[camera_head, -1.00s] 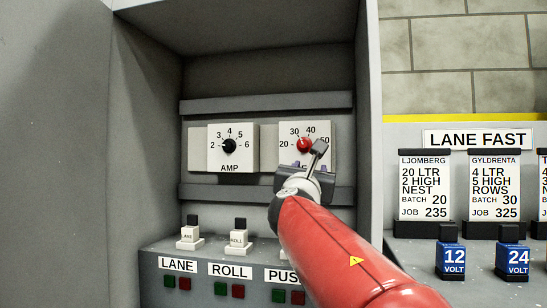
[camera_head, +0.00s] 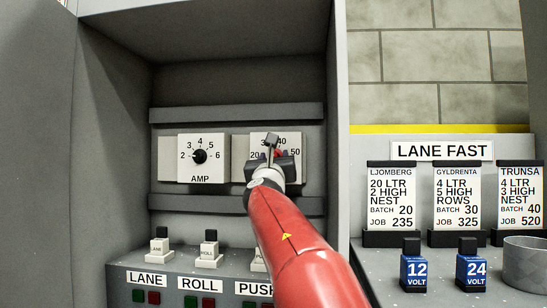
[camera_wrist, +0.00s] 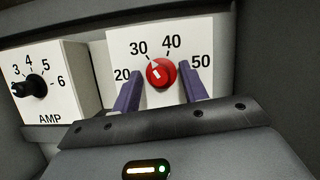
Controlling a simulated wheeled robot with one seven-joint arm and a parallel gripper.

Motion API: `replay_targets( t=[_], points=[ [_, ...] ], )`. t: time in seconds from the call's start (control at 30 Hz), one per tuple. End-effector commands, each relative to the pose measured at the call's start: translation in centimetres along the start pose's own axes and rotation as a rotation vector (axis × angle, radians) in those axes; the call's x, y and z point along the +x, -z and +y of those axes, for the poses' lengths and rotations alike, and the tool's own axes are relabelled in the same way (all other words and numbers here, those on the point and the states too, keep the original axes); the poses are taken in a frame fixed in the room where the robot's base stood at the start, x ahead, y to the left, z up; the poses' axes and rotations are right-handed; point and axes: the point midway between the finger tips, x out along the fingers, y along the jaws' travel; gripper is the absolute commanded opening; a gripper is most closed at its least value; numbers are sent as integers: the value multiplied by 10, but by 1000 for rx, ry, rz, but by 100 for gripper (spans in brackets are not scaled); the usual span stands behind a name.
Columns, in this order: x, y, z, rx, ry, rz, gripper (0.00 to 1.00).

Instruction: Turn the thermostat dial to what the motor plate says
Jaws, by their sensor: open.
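The thermostat dial (camera_wrist: 161,73) is a red knob on a white plate marked 20, 30, 40 and 50. Its white mark points up and left, about toward 30. In the head view the dial (camera_head: 279,154) is mostly hidden behind my gripper (camera_head: 271,148). In the wrist view my gripper (camera_wrist: 161,86) is open, with one purple finger on each side of the dial and gaps between them and the knob. I cannot tell whether the fingertips reach the depth of the knob. No motor plate can be made out.
A black AMP dial (camera_head: 199,156), numbered 2 to 6, is to the left, pointing near 2. The cabinet's side wall (camera_head: 337,130) is close on the right. Switches (camera_head: 208,250) stand below. Job cards (camera_head: 396,195) and blue 12 (camera_head: 415,270) and 24 volt blocks (camera_head: 472,270) are outside.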

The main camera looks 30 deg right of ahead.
Motion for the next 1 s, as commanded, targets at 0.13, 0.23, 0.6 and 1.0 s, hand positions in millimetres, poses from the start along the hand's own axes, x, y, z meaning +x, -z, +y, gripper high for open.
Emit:
replay_targets(
  t=[0.13,0.23,0.6,1.0],
  points=[
    [0,0,0,0,0,0,39],
    [0,0,0,1,0,0,26],
    [-1,0,0,7,1,0,0],
    [-1,1,3,173,69,1,0]
  ],
)
